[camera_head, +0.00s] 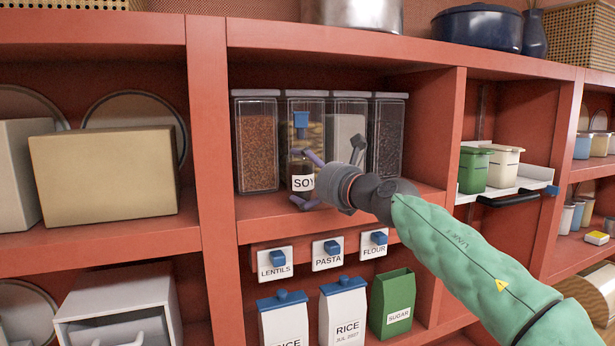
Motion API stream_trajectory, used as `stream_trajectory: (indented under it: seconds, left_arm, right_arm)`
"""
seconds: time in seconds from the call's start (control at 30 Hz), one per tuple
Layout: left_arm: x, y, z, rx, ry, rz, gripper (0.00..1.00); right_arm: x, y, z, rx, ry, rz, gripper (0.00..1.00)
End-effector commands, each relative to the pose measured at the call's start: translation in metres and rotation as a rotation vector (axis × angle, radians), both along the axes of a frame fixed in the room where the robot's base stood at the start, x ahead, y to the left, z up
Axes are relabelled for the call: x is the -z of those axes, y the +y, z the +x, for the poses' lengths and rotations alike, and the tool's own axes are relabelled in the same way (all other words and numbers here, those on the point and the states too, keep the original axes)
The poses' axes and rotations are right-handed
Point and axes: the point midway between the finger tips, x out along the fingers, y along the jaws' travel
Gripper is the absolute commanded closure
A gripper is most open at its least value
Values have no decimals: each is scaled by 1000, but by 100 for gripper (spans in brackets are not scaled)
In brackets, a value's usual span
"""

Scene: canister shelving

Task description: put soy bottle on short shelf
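The soy bottle (302,183) is small and dark, with a white SOY label facing me. It is upright at the front of the middle compartment, before the tall clear canisters. My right gripper (309,180) reaches in from the right. One purple finger shows beside the bottle's upper part and one just below its label. The fingers are around the bottle, but whether they press on it I cannot tell. A red shelf board (390,205) runs beneath the bottle and canisters. No shelf is marked as short. My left gripper is not in view.
Clear canisters (257,145) stand close behind the bottle. Labelled tags (275,263) hang below the board, above rice packs (344,310) and a green sugar box (391,300). A white pull-out tray (530,184) holds two bins at right.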

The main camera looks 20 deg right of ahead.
Motion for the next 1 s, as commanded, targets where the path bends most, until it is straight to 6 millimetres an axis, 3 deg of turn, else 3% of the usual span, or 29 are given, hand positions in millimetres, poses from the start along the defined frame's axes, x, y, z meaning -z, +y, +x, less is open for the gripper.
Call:
stream_trajectory:
  seconds: [0.2,0.37,0.8,1.0]
  left_arm:
    - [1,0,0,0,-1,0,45]
    - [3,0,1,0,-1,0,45]
    - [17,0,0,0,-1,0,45]
    - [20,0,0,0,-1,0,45]
  right_arm:
    - [1,0,0,0,2,-1,0]
    - [1,-3,-13,1,0,-1,0]
    - [3,-20,-92,2,0,-1,0]
    - [2,-24,-113,1,0,-1,0]
